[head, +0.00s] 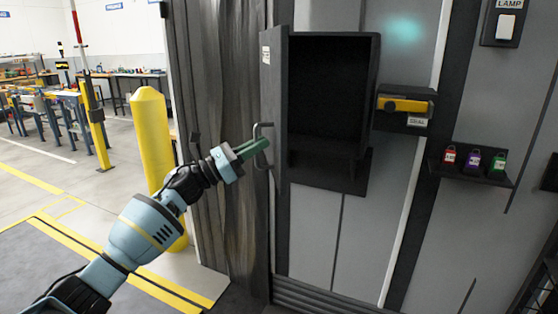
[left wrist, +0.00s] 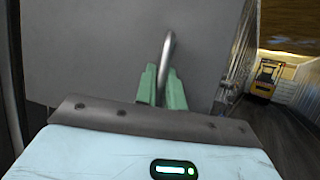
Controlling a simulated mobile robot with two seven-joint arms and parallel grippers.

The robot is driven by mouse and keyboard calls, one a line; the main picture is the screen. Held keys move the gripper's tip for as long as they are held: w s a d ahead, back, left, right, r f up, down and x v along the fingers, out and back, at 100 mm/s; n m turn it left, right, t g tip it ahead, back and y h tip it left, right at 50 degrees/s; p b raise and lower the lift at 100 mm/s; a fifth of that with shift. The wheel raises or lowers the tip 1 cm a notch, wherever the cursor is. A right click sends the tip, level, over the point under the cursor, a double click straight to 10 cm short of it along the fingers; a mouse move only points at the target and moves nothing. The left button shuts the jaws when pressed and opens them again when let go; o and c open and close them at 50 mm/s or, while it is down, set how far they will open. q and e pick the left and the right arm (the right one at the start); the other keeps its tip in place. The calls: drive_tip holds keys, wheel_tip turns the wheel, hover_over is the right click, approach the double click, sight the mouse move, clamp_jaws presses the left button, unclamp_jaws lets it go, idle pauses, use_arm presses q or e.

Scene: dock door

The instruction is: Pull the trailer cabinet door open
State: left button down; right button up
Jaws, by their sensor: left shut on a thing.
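The trailer cabinet (head: 330,110) is a dark, empty box on the grey wall in the head view. Its door (head: 272,90) stands swung open to the left, seen nearly edge-on, with a small label near its top. In the left wrist view the door (left wrist: 90,50) is a flat grey panel. A metal bar handle (head: 257,133) sticks out from the door, and it also shows in the left wrist view (left wrist: 167,48). My left gripper (head: 252,148) has green fingers shut on the handle, one on each side of it. My right gripper is in neither view.
Right of the cabinet are a yellow-handled unit (head: 402,105), a shelf (head: 475,170) with red, purple and green items, and a lamp switch (head: 505,27). A yellow bollard (head: 152,140) stands left of the dark curtain-like panel (head: 225,110). Floor at left is open.

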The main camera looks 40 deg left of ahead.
use_arm(q)
drive_tip(key=s+a+h+b, duration=0.1)
drive_tip(key=s+a+b, duration=0.1)
drive_tip(key=a, duration=0.4)
drive_tip(key=s+a+m+g+h+b, duration=0.1)
drive_tip(key=s+a+b, duration=0.1)
drive_tip(key=a+b, duration=0.3)
drive_tip(key=shift+s+a+r, duration=0.15)
drive_tip(key=shift+s+a, duration=0.2)
drive_tip(key=shift+a, duration=0.25)
drive_tip(key=c, duration=1.5)
unclamp_jaws()
drive_tip(key=shift+w+d, duration=0.1)
drive_tip(key=shift+w, duration=0.05)
drive_tip(key=b+v, duration=0.1)
drive_tip(key=v, duration=0.7)
drive_tip(key=shift+b, duration=0.4)
drive_tip(key=shift+w, duration=0.1)
